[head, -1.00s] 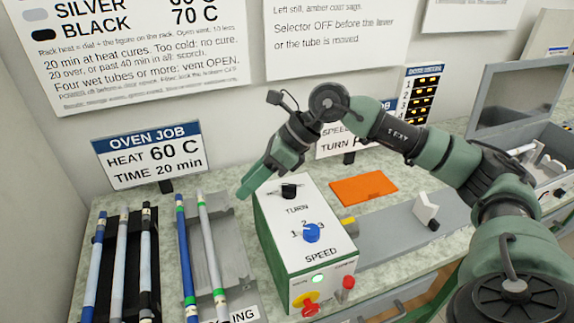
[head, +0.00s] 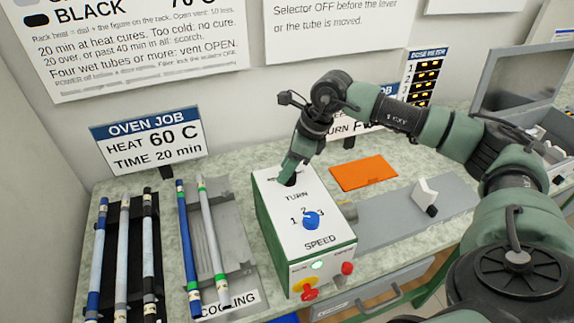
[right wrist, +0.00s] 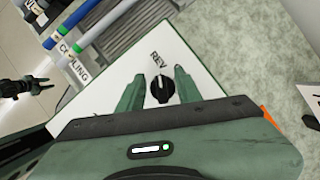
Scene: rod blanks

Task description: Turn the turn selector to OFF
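The turn selector is a black knob (right wrist: 161,91) on the sloping white top of a green-sided control box (head: 272,226). In the right wrist view the word REV is printed beside it, and the knob's pale mark faces roughly that way; other position words are hidden. My right gripper (head: 289,178) is lowered at the knob, pointing down. In the right wrist view its two green fingers (right wrist: 158,76) stand apart on either side of the knob, with a gap visible.
A blue speed knob (head: 311,220) and red and yellow controls (head: 306,288) sit lower on the box. Racks with rods (head: 124,250) stand left, an orange mat (head: 363,173) and grey plate (head: 400,220) right. A sign behind is partly covered by my right arm.

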